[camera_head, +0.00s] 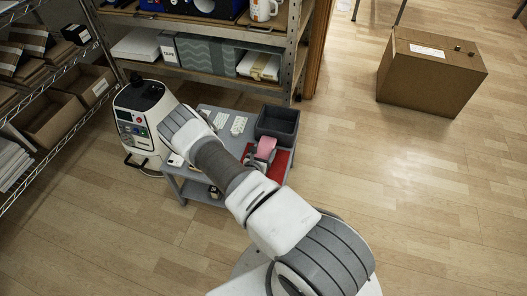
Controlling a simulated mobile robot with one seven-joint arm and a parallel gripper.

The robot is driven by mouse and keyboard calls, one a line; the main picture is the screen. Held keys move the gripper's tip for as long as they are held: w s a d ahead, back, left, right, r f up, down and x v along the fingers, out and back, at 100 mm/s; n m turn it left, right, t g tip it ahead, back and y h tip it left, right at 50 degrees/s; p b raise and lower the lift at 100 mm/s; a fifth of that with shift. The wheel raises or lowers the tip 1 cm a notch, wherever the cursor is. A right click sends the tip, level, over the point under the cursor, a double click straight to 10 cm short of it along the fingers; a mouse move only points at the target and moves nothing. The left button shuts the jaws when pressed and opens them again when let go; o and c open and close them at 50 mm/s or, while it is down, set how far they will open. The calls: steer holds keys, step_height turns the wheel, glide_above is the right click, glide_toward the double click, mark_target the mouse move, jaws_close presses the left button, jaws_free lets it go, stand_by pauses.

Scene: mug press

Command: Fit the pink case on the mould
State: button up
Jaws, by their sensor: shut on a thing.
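A small pink item (266,146) shows on the right side of the grey cart, by the red surface. It is too small to tell whether it is the pink case or part of something else. A dark grey piece (261,162) sits just in front of it. I cannot make out the mould for certain. My arm reaches from the lower right across the cart to its left side. My gripper is hidden behind the end of my arm, so its fingers and anything between them do not show.
The grey cart (205,185) carries a dark open bin (277,124), a red mat (281,163) and printed sheets (238,125). A white and black machine (137,122) stands left of it. Shelves line the left and back. A cardboard box (430,75) stands right; the right floor is clear.

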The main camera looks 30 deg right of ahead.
mark_target(263, 154)
steer(key=o, duration=1.1)
steer(key=shift+d+f, duration=0.15)
steer(key=shift+f, duration=0.2)
steer(key=shift+o, duration=0.4)
steer(key=shift+f, duration=0.15)
steer(key=shift+p+v, duration=0.85)
steer(key=shift+v, duration=0.3)
steer(key=shift+p+v, duration=0.85)
steer(key=shift+v, duration=0.6)
steer(key=shift+p+v, duration=1.45)
steer(key=shift+v, duration=1.55)
